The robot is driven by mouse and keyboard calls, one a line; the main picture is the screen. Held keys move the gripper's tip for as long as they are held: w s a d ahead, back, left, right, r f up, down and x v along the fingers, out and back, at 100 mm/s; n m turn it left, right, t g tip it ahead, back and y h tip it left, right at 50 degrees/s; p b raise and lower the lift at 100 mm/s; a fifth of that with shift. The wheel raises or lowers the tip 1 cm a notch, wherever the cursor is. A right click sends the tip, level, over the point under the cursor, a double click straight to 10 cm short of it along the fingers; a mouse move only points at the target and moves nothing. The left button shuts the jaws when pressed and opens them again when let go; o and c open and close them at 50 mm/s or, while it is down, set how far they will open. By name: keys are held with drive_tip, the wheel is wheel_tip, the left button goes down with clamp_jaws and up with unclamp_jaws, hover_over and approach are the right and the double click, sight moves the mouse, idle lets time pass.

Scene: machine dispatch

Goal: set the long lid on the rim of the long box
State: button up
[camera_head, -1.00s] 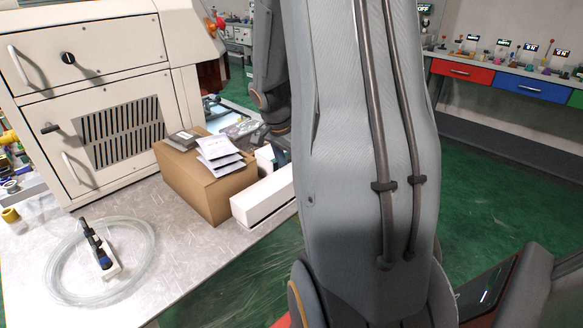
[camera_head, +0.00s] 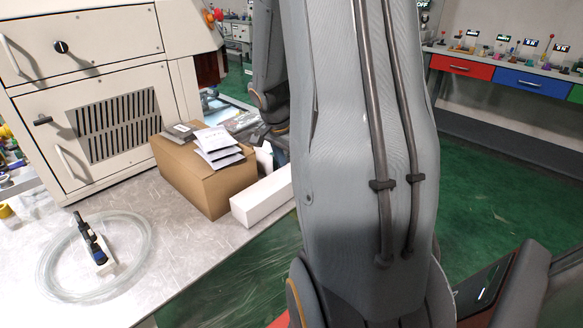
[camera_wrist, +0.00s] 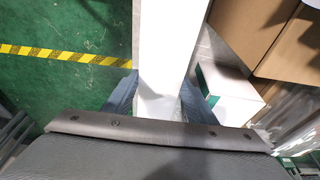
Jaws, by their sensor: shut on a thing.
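The long white lid (camera_wrist: 172,45) runs up the wrist view between the two fingers of my gripper (camera_wrist: 158,92), which is shut on it. In the head view, the long white box and lid show as one white block (camera_head: 262,198) on the metal table, right of the cardboard box. No dark gap shows between lid and box there. My arm hides the block's right end and the gripper in that view. In the wrist view the lid covers the box, so I cannot tell how evenly it sits on the rim.
A cardboard box (camera_head: 205,185) with papers on top stands close beside the white block. A small white and green box (camera_wrist: 228,92) is right of the lid. A coiled clear hose (camera_head: 140,245) lies on the table (camera_head: 190,255). Green floor drops away at the table's edge.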

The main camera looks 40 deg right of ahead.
drive_tip(key=shift+f+b, duration=0.3)
drive_tip(key=shift+b, duration=0.15)
idle(0.3)
drive_tip(key=o, duration=1.1)
drive_tip(key=v, duration=0.8)
